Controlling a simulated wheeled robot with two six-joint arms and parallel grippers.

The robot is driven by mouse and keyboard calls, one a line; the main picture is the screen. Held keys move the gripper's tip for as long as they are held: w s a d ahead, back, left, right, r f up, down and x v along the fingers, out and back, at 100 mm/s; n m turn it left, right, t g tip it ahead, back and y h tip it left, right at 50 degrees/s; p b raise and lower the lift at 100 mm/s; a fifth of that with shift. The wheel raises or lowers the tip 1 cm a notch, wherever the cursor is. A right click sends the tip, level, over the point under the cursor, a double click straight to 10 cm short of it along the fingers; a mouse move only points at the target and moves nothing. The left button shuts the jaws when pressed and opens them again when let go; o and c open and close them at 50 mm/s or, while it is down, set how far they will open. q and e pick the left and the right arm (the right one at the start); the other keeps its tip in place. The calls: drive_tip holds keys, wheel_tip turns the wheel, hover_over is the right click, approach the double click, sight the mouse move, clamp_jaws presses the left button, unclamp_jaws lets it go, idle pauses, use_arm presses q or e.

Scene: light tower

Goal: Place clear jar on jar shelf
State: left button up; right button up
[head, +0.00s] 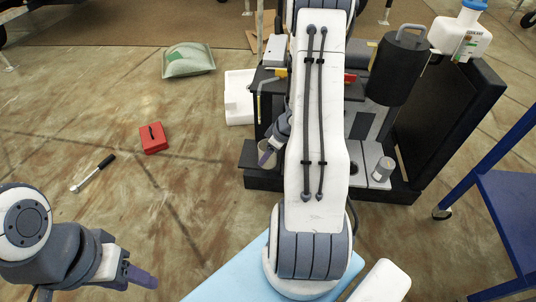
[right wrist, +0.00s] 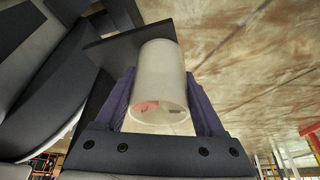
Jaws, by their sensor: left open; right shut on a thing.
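The clear jar (right wrist: 158,85), a pale, see-through cylinder, is between the purple fingers of my right gripper (right wrist: 160,98) in the right wrist view. The gripper is shut on it. In the head view my right gripper (head: 270,148) is at the left front of the black tower (head: 478,100), partly hidden by my own arm. The jar's top (head: 268,147) shows there beside the fingers. A dark ledge (right wrist: 118,45) lies just behind the jar in the wrist view; I cannot tell whether they touch. My left gripper (head: 138,277) is open and empty at lower left, over the floor.
A grey can-like jar (head: 382,169) stands on the tower's low front ledge at right. A black cylinder (head: 398,68) and a white jug (head: 462,35) are higher up. A red box (head: 153,138), ratchet (head: 93,173) and green bag (head: 188,60) lie on the floor. A blue cart (head: 512,205) stands at right.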

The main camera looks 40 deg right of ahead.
drive_tip(key=shift+f, duration=0.2)
drive_tip(key=o, duration=1.4)
drive_tip(key=shift+c, duration=0.2)
drive_tip(key=shift+r, duration=0.1)
drive_tip(key=shift+r, duration=0.3)
drive_tip(key=p+v, duration=1)
drive_tip(key=v, duration=0.1)
drive_tip(key=shift+r, duration=0.3)
drive_tip(key=shift+s, duration=0.15)
